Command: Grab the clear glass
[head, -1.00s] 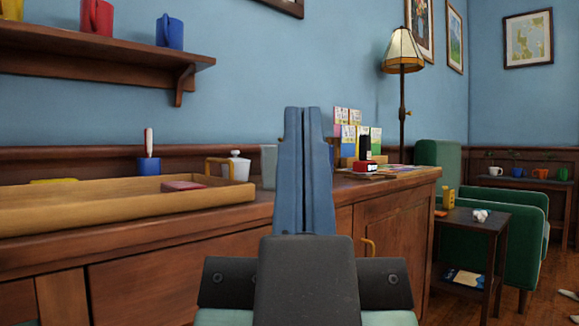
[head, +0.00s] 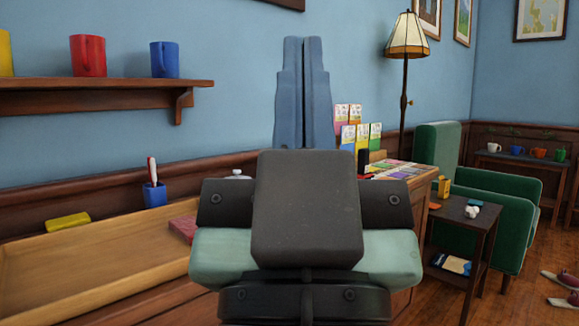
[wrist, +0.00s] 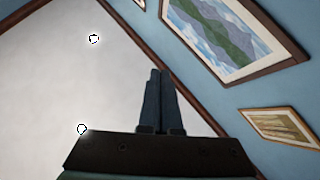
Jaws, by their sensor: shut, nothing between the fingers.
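My gripper (head: 304,42) is shut and empty, with its two blue fingers together and pointing up in front of the blue wall. It also shows in the wrist view (wrist: 157,76), shut, against the ceiling and wall. I cannot see the clear glass in either view now. The part of the cabinet top just right of the tray is hidden behind my gripper and wrist.
A wall shelf (head: 110,98) with mugs is at upper left. Cards (head: 356,135), a side table (head: 470,228) and a green armchair (head: 510,215) are right.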

